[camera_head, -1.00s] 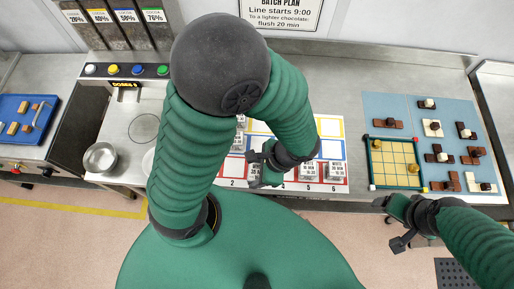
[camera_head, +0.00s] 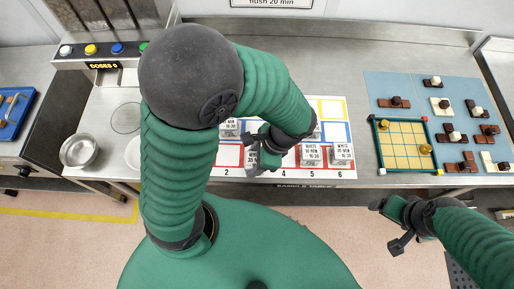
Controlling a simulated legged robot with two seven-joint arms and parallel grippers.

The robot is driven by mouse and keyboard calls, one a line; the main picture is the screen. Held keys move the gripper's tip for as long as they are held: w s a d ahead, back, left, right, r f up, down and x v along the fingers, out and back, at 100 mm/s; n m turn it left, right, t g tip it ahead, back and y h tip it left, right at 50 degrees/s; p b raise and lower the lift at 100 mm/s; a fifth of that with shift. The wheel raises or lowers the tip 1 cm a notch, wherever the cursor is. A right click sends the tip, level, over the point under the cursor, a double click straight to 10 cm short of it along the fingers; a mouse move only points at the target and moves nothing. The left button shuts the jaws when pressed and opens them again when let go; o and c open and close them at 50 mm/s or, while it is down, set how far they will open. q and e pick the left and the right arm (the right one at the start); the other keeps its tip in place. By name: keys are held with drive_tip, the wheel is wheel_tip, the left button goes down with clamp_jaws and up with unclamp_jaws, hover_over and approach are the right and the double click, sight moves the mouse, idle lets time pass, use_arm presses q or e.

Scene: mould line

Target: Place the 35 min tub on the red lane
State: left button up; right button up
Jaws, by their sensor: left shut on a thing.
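My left gripper (camera_head: 264,148) is shut on a small pale tub (camera_head: 251,158), mostly hidden by the jaws, over the front part of the lane board. The board (camera_head: 333,106) is white with yellow, blue and red outlined lanes; numbers run along its front edge. The red lane (camera_head: 229,160) is the front row. Two white-labelled tubs, one (camera_head: 311,155) above number 5 and one (camera_head: 342,154) above number 6, stand in the red row. Another tub (camera_head: 230,128) stands in the blue row. The labels are too small to read surely. My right gripper (camera_head: 393,222) is off the counter's front edge; its jaws are unclear.
A yellow grid board (camera_head: 399,152) and blue mats (camera_head: 388,86) with brown and cream pieces lie to the right. A metal bowl (camera_head: 79,150) and a button panel (camera_head: 104,49) are at the left. My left arm hides the board's left part.

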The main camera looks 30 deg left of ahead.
use_arm(q)
drive_tip(key=w+a, duration=0.2)
drive_tip(key=w, duration=0.1)
drive_tip(key=w+a, duration=0.1)
drive_tip(key=shift+w+f, duration=0.2)
drive_tip(key=shift+f, duration=0.05)
drive_tip(key=f, duration=0.3)
drive_tip(key=shift+w+d+f, duration=0.1)
drive_tip(key=shift+d+f, duration=0.1)
drive_tip(key=shift+d, duration=0.15)
drive_tip(key=shift+a, duration=0.15)
drive_tip(key=o, duration=1.5)
drive_tip(key=shift+a+f, duration=0.1)
drive_tip(key=shift+a, duration=0.05)
drive_tip(key=shift+c, duration=0.2)
drive_tip(key=shift+d+r, duration=0.2)
drive_tip(key=shift+r, duration=0.05)
drive_tip(key=v, duration=1.1)
drive_tip(key=f+n+t+h, duration=0.1)
drive_tip(key=n, duration=0.3)
drive_tip(key=s+a+f+n+t+h, duration=0.1)
drive_tip(key=n+t, duration=0.1)
drive_tip(key=n, duration=0.1)
drive_tip(key=a+f+n+t+h, duration=0.1)
drive_tip(key=n+t, duration=0.1)
drive_tip(key=n, duration=0.2)
drive_tip(key=shift+s+n+h+p, duration=0.25)
drive_tip(key=shift+n+h+p, duration=0.05)
drive_tip(key=shift+p, duration=0.05)
